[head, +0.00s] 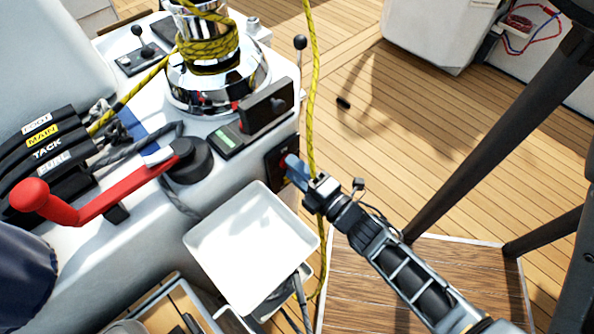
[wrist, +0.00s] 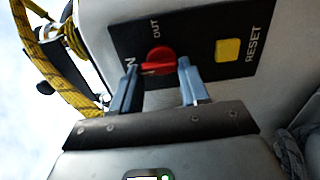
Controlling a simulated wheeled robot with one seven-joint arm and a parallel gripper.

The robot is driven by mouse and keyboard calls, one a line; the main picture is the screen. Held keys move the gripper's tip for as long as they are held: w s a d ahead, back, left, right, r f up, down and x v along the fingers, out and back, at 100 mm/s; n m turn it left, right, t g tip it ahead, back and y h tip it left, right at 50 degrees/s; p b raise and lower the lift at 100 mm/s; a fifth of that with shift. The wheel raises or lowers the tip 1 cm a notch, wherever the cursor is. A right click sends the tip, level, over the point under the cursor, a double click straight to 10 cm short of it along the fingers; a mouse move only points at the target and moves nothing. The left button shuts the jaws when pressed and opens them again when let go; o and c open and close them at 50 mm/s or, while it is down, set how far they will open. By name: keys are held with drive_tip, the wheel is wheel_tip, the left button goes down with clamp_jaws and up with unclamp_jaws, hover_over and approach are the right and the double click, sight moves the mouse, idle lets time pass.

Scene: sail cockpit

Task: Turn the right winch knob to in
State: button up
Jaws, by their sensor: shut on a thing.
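The red knob (wrist: 160,58) sits on a dark panel (wrist: 200,45) in the wrist view, with the word OUT beside it and a partly covered label ending in N by the left finger. My gripper (wrist: 160,85) has its blue-grey fingers on both sides of the knob and is shut on it. A pale mark shows on the knob's left part, close to the label ending in N. In the head view my gripper (head: 291,166) reaches the panel (head: 278,158) on the side of the white console; the knob is hidden there.
A yellow RESET button (wrist: 228,49) is right of the knob. A yellow rope (head: 312,95) hangs close by my gripper. A white tray (head: 250,285) is below left, a chrome winch (head: 215,85) above left. Open deck (head: 400,150) lies to the right.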

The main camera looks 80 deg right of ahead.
idle(0.4)
drive_tip(key=o, duration=1.1)
drive_tip(key=shift+c, duration=0.2)
